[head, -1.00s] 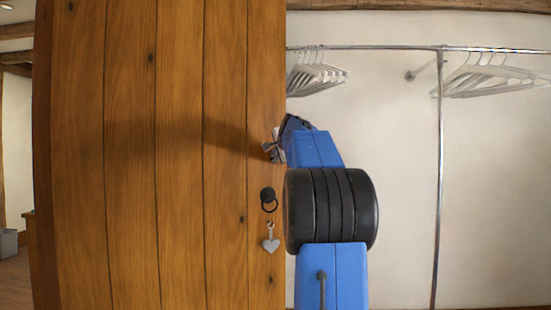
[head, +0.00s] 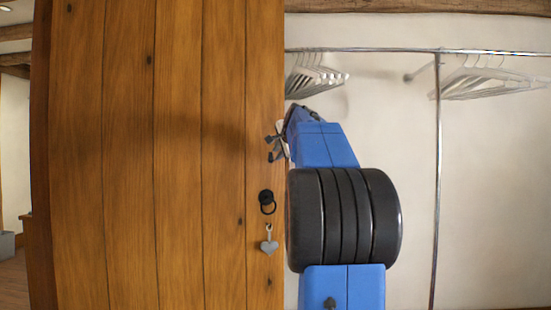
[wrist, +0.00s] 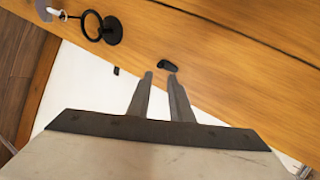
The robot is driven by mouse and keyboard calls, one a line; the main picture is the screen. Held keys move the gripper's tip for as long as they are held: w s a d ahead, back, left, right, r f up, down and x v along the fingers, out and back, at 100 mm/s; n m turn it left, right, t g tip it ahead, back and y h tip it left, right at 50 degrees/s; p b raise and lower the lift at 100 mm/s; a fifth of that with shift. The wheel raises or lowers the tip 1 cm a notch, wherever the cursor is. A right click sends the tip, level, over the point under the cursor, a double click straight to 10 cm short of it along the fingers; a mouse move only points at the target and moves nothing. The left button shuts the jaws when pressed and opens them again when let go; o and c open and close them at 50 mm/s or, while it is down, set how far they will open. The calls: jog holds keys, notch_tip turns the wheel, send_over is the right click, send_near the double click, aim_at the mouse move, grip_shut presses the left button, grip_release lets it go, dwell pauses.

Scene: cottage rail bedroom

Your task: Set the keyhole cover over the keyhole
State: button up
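The keyhole cover (wrist: 167,66) is a small black elongated piece on the wooden door, near its edge. In the head view a small dark piece (head: 270,157), which looks like this cover, shows just below my fingers. The keyhole itself cannot be made out. My gripper (wrist: 160,75) has its two fingertips a little apart with nothing between them. The tips point at the door just short of the cover in the wrist view; I cannot tell whether they touch it. In the head view my gripper (head: 276,143) is at the door's right edge.
A black ring pull (head: 267,202) sits on the door (head: 130,200) lower down, with a grey heart tag (head: 268,246) hanging below it. To the right is an open closet space with a metal rail (head: 390,49) and hangers (head: 316,76).

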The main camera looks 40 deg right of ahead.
jog(key=v, duration=0.9)
jog(key=shift+s+a, duration=0.2)
jog(key=shift+s, duration=0.15)
jog(key=shift+r, duration=0.15)
jog(key=s+a+f+n+g+y, duration=0.15)
jog(key=a+f+n, duration=0.35)
jog(key=a+f, duration=0.75)
jog(key=s+a+f+n+g+y, duration=0.1)
jog(key=s+a+f+n+y, duration=0.3)
jog(key=a+f, duration=0.85)
jog(key=s+a+f+n+g, duration=0.1)
jog(key=s+a+f+n, duration=0.3)
jog(key=f, duration=0.5)
jog(key=s+a+f+n+g+y, duration=0.1)
jog(key=s+a+f+n, duration=0.3)
jog(key=s+a+f, duration=0.4)
jog(key=s+a+f+n+g, duration=0.2)
jog(key=s+a+f+n, duration=0.2)
jog(key=s+f, duration=0.4)
notch_tip(320, 180, down, 2)
jog(key=shift+a+f+n, duration=0.15)
jog(key=shift+a+n, duration=0.15)
jog(key=shift+a, duration=0.6)
jog(key=shift+g, duration=0.25)
jog(key=shift+c, duration=0.5)
